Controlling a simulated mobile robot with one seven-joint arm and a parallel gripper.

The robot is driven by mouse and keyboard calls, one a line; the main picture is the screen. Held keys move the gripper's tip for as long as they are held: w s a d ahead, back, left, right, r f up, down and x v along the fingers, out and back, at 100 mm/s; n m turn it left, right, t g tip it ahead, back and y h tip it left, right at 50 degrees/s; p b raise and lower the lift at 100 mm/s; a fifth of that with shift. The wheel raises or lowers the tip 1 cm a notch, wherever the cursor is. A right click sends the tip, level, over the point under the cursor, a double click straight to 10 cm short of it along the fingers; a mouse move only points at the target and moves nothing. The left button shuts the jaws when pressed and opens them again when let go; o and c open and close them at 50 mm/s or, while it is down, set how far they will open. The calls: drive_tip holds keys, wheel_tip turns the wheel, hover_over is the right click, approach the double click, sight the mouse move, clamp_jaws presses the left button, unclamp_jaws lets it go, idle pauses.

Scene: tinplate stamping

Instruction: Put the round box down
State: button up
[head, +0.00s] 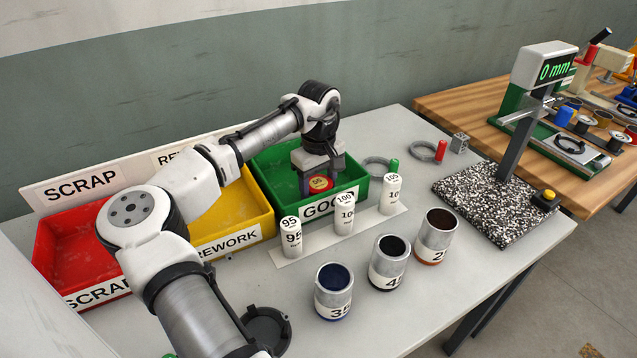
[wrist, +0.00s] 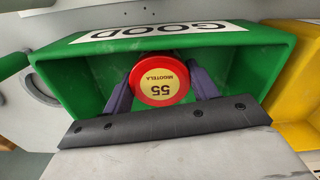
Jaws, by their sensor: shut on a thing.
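The round box has a red rim and a yellow lid marked 55. It shows in the head view (head: 320,184) and in the wrist view (wrist: 159,80). My gripper (head: 320,178) reaches down into the green GOOD bin (head: 268,178) and is shut on the round box. In the wrist view the two fingers of my gripper (wrist: 160,88) press the box from both sides, lid facing the camera. The box is inside the bin's walls; I cannot tell whether its underside touches the bin floor.
The yellow REWORK bin (head: 258,208) and red SCRAP bin (head: 50,255) stand left of the green bin. White cylinders marked 95, 100 and 105 (head: 391,195) stand in front, with metal cups (head: 333,292) nearer. A speckled gauge base (head: 490,200) is at right.

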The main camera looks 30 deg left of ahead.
drive_tip(key=o, duration=1)
drive_tip(key=shift+c, duration=0.2)
drive_tip(key=shift+r, duration=0.1)
wheel_tip(320, 180, up, 12)
drive_tip(key=b, duration=0.1)
